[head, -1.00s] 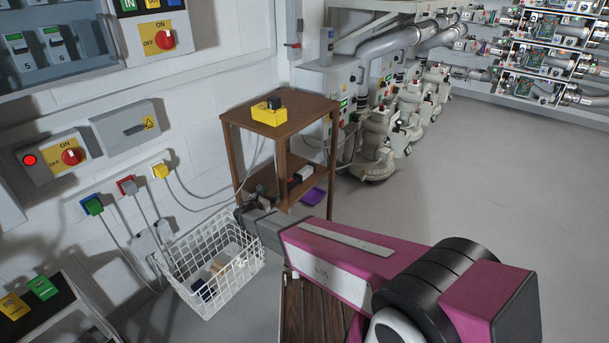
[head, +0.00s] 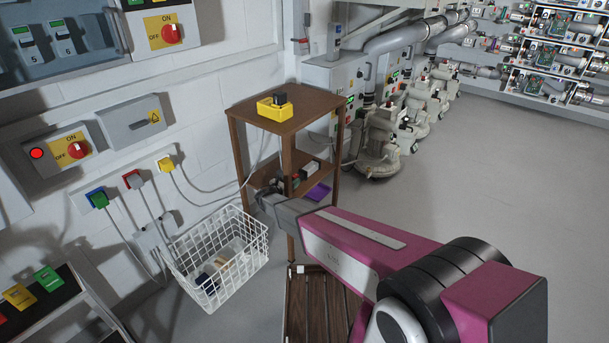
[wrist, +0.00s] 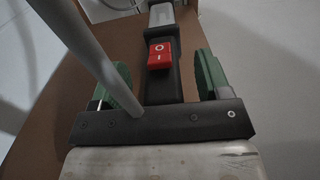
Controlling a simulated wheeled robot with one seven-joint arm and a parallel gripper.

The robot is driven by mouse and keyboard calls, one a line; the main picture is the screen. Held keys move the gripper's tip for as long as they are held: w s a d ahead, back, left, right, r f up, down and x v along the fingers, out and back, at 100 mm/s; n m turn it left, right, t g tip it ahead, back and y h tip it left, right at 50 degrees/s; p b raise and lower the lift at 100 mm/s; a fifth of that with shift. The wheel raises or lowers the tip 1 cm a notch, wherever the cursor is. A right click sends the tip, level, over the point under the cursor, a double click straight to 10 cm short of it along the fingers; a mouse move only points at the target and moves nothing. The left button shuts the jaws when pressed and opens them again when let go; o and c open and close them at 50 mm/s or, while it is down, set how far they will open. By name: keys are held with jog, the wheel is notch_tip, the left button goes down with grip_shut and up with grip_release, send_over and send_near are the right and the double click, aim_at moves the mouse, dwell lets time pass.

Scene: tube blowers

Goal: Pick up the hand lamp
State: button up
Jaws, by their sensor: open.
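The hand lamp (wrist: 161,84) lies on the brown lower shelf. It has a dark body, a red rocker switch and a pale end pointing away from me. In the head view the lamp (head: 309,169) shows small on the lower shelf of the wooden stand. My gripper (wrist: 165,82) is open, with one green finger pad on each side of the lamp's dark body and a gap to both. In the head view my gripper (head: 268,194) is at the stand's left side, partly hidden behind my arm.
The wooden stand (head: 289,123) has a yellow block (head: 272,110) on top. A purple item (head: 318,192) lies near the lamp. A white wire basket (head: 222,260) stands in front. A grey cable-like rod (wrist: 88,55) crosses close to the wrist camera. Open floor lies right.

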jog(key=shift+x, duration=0.85)
jog(key=c, duration=1.2)
jog(key=shift+r, duration=0.2)
